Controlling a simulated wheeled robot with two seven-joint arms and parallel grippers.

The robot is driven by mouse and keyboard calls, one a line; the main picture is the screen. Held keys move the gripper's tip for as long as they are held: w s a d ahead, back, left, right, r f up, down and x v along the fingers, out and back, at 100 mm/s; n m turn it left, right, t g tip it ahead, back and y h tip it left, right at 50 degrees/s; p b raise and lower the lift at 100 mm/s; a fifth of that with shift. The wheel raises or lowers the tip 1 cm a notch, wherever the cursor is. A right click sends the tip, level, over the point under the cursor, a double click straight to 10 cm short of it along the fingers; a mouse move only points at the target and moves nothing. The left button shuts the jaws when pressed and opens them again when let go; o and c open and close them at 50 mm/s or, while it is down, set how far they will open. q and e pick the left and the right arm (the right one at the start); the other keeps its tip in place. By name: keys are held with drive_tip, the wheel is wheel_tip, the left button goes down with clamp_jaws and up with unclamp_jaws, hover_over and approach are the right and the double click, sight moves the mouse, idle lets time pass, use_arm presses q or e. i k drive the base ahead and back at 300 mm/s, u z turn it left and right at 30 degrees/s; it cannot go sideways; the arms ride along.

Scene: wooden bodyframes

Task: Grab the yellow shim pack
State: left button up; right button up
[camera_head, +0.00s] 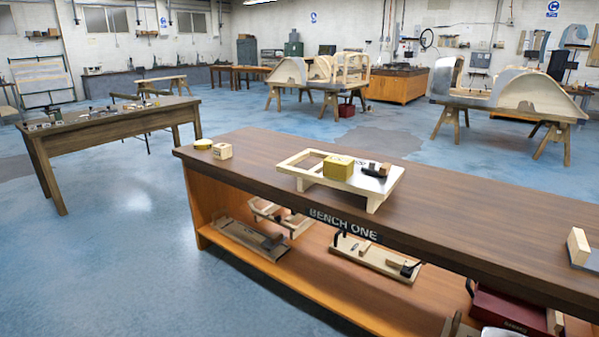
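A yellow block-shaped pack (338,168) sits on a raised wooden frame (372,200) on the bench marked BENCH ONE. It looks like the shim pack, with small dark marks on its side that I cannot read. A dark item with a wooden part (377,170) lies just right of it on the frame's pale panel. A small round yellow thing (203,144), perhaps a tape measure, lies at the bench's left end. Neither of my grippers is in view.
A wooden cube (222,151) stands at the left end of the bench top (470,218). A block (578,246) stands at the right edge. The shelf below holds wooden frames and a red case (508,309). Blue floor is open at left.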

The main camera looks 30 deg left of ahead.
sight(338, 167)
drive_tip(key=z, duration=0.45)
drive_tip(key=k, duration=0.2)
drive_tip(key=u, duration=2.4)
drive_tip(key=i, duration=1.9)
drive_tip(key=z, duration=0.85)
drive_tip(key=i, duration=1.15)
drive_tip(key=z, duration=0.95)
